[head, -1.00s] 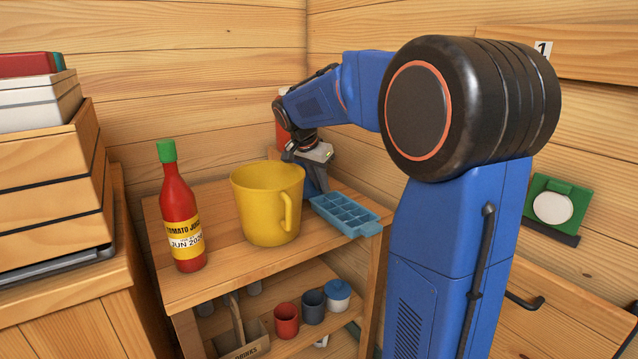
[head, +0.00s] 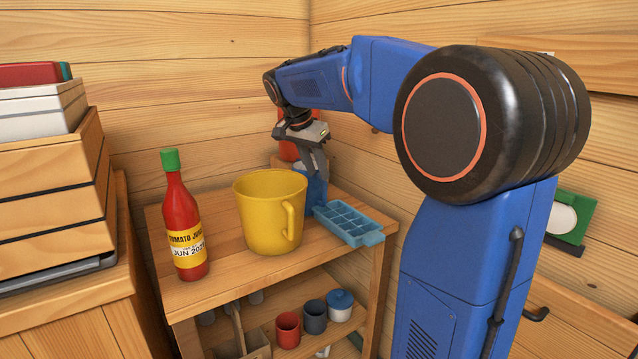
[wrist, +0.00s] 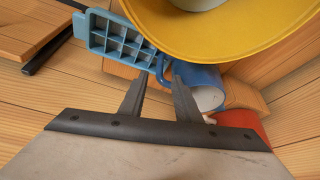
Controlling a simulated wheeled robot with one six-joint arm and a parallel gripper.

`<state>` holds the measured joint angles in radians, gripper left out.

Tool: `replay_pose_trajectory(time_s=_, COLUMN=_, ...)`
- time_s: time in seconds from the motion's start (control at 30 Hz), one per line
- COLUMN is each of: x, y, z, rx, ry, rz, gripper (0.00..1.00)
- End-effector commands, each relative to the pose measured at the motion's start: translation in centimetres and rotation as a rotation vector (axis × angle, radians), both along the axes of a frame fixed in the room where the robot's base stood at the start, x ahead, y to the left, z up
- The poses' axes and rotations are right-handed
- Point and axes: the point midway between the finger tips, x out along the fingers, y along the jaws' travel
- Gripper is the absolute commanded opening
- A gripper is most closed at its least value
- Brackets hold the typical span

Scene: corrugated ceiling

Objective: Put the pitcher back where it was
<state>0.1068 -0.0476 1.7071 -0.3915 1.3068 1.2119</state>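The yellow pitcher (head: 262,215) stands upright on the top of the wooden shelf unit, its handle facing front right. In the wrist view the yellow pitcher (wrist: 245,38) fills the top right. My gripper (head: 316,170) is behind and to the right of it, pointing down. A blue mug (head: 316,192) stands under my gripper, partly hidden by the pitcher. In the wrist view the two fingers of my gripper (wrist: 158,80) are apart, with the blue mug (wrist: 203,88) beyond the right finger and its handle near the fingertips. The pitcher is not between the fingers.
A blue ice tray (head: 348,224) lies right of the pitcher. A tomato juice bottle (head: 184,220) stands at its left. A red object (head: 288,152) is behind my gripper. Cups, including a red one (head: 288,329), stand on the lower shelf. Stacked boxes (head: 45,180) are at the left.

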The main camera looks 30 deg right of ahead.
Motion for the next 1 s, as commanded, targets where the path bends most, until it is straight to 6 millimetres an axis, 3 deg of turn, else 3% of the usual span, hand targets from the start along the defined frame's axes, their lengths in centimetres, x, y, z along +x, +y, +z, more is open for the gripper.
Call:
replay_pose_trajectory(time_s=0.1, x=-0.2, y=0.8, z=1.8, rx=0.0, ry=-0.002, rz=0.001, gripper=0.3)
replay_pose_trajectory(time_s=0.3, x=-0.4, y=1.5, z=3.4, rx=-0.001, ry=-0.001, rz=0.0, gripper=0.3)
replay_pose_trajectory(time_s=1.0, x=-0.5, y=1.6, z=3.8, rx=0.0, ry=0.0, rz=0.0, gripper=0.3)
